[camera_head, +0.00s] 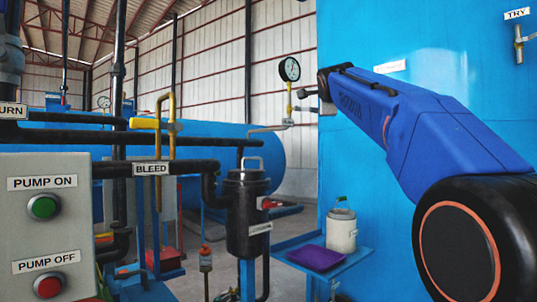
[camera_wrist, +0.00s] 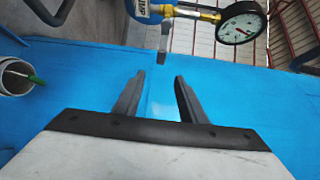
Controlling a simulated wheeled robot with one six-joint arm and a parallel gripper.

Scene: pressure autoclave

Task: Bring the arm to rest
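My blue arm reaches from the lower right of the head view up and left, raised in front of the blue panel (camera_head: 375,185). My gripper (camera_wrist: 159,78) shows in the wrist view with its two dark fingers apart and nothing between them. Blue surface shows behind the fingers. In the head view the fingers are not clearly seen; the arm's far end is close to the pressure gauge (camera_head: 290,69) and a grey handle (camera_head: 305,94). The gauge also shows in the wrist view (camera_wrist: 240,22), beyond the fingertips, with a grey block (camera_wrist: 162,45) hanging near them.
A control box (camera_head: 85,230) with pump buttons stands at left. A yellow bleed valve (camera_head: 160,124) and black filter (camera_head: 246,215) stand mid-view. A white can (camera_head: 341,230) and purple cloth (camera_head: 315,257) rest on a blue shelf (camera_head: 350,262). A TRY cock (camera_head: 518,45) is upper right.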

